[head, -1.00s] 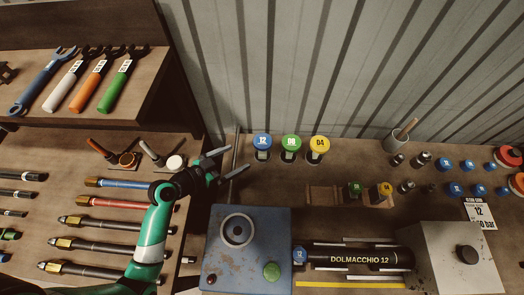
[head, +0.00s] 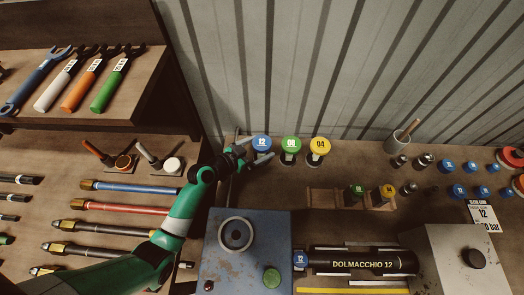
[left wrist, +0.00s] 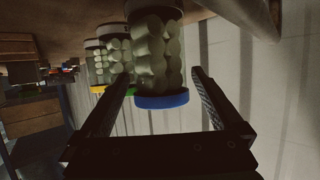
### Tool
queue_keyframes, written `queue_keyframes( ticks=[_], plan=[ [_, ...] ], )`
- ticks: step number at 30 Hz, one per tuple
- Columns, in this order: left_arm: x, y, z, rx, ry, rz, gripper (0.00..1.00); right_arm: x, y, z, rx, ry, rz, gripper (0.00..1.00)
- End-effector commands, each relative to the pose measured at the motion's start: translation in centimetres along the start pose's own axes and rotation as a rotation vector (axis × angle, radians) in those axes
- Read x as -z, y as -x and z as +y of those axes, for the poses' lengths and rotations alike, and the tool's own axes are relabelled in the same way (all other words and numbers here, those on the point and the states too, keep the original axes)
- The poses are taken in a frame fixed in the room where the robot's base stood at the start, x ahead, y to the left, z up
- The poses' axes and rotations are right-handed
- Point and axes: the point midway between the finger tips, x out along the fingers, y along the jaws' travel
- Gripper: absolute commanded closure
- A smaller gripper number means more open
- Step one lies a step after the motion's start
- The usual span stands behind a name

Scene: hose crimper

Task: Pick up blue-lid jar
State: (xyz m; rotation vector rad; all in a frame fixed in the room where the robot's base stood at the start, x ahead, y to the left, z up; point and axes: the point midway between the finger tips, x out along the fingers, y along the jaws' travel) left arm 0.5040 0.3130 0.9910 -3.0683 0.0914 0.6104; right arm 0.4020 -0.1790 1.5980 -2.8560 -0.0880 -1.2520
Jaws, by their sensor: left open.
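The blue-lid jar (head: 261,143) stands at the back of the bench, leftmost of a row of three. Its lid is marked 12. My left gripper (head: 254,151) is at the jar, its fingers apart and reaching to its near left side. In the left wrist view the picture is upside down: the clear jar with its blue lid (left wrist: 162,101) shows between the open fingers of my left gripper (left wrist: 163,80). I cannot tell whether a finger touches it. My right gripper is not in view.
The green-lid jar (head: 291,144) and yellow-lid jar (head: 319,146) stand close to the right. A blue machine box (head: 247,262) is in front, and a wooden rack (head: 323,199) lies right of the gripper. The corrugated wall (head: 330,60) is behind.

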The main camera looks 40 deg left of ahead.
Motion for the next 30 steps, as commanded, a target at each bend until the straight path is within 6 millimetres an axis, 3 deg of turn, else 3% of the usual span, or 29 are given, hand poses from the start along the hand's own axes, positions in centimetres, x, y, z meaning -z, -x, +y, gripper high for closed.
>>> queue_keyframes(
  ticks=[5,20,30],
  plan=[
    [0.03,0.01,-0.01,0.0,0.0,0.0,0.0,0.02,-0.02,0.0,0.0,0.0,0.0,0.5],
    [0.03,0.05,-0.02,0.0,0.0,0.0,0.9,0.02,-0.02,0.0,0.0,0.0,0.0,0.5],
    [0.64,0.25,-0.04,0.001,0.0,0.003,0.91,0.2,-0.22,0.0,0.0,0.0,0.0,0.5]
  ],
)
